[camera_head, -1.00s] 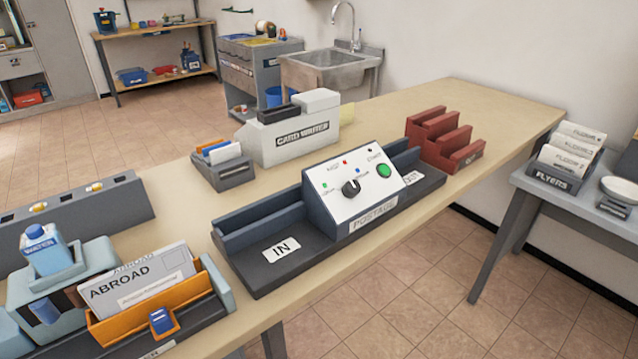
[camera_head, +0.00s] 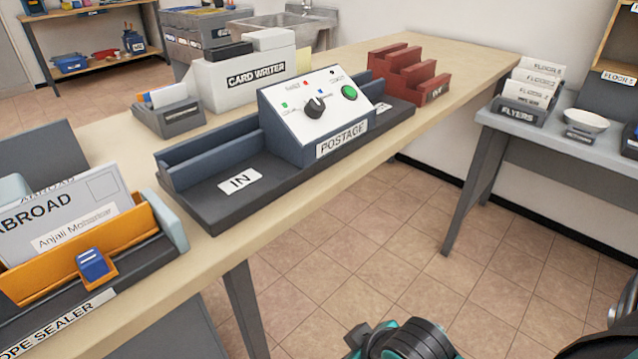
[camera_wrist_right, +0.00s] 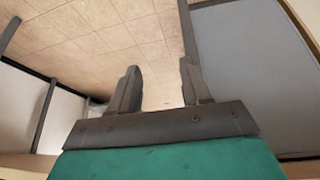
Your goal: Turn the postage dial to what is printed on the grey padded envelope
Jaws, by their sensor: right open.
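The postage dial (camera_head: 314,107) is a black knob on the white sloped panel of the postage machine (camera_head: 342,139), amid small coloured marks. Its pointer seems to face up, near the blue mark; the small labels are unreadable. A green button (camera_head: 349,92) sits to its right. A light grey envelope (camera_head: 62,222) printed "ABROAD" stands in the orange holder of the envelope sealer (camera_head: 150,235); whether it is padded I cannot tell. My right gripper (camera_wrist_right: 160,88) is open and empty, over the floor. Part of my right arm shows low in the head view, away from the dial. My left gripper is out of view.
The card writer (camera_head: 245,78) stands behind the postage machine, a red rack (camera_head: 408,75) to its right. The machine's dark IN tray (camera_head: 215,205) lies along the table's front edge. The floor (camera_head: 350,230) before the table is clear.

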